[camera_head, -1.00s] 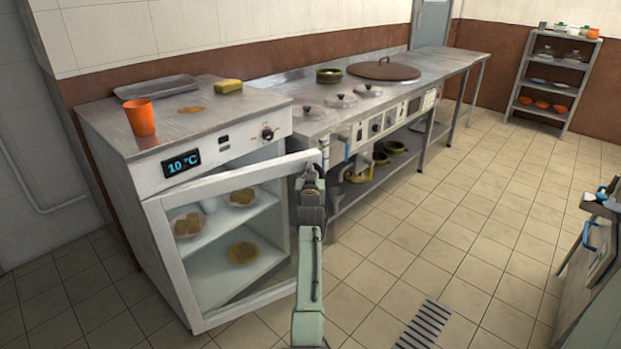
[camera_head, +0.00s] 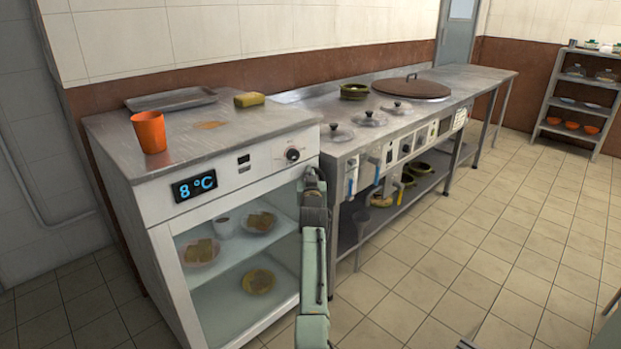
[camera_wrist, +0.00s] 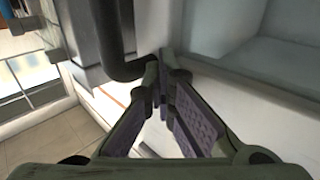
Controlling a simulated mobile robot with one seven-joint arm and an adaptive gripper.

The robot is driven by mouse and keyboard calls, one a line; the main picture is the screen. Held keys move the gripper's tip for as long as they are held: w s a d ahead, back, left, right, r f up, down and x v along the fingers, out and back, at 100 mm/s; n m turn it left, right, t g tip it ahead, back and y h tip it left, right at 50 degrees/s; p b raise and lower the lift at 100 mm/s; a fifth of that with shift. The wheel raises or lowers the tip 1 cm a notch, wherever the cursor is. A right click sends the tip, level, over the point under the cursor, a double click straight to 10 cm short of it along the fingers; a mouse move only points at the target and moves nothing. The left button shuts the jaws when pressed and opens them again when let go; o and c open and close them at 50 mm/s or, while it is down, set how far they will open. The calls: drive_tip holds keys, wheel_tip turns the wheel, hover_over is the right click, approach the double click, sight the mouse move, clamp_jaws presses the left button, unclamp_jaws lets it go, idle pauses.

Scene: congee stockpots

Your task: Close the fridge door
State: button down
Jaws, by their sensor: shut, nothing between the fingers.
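The fridge (camera_head: 210,212) is a white cabinet with a steel top and a display reading 8 °C. Its glass-fronted door (camera_head: 235,330) lies flush, or nearly so, with the fridge front; I cannot tell whether a small gap is left. Plates of food and a white cup show through the glass on the shelves. My gripper (camera_head: 313,178) is at the door's right edge, near its upper corner, and covers part of that edge. In the wrist view my gripper (camera_wrist: 164,84) has its fingertips together and empty, close to a white surface. Contact is unclear.
A steel stove counter (camera_head: 345,150) with pot lids stands close right of the fridge. An orange cup (camera_head: 149,132), a tray (camera_head: 171,99) and a yellow sponge (camera_head: 249,99) sit on the fridge top.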

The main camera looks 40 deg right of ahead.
drive_tip(key=shift+w+a+r, duration=0.3)
drive_tip(key=shift+w+r, duration=0.1)
drive_tip(key=shift+r, duration=0.15)
drive_tip(key=shift+a, duration=0.1)
drive_tip(key=f+v, duration=0.1)
drive_tip(key=v, duration=1.1)
drive_tip(key=shift+s+d, duration=0.35)
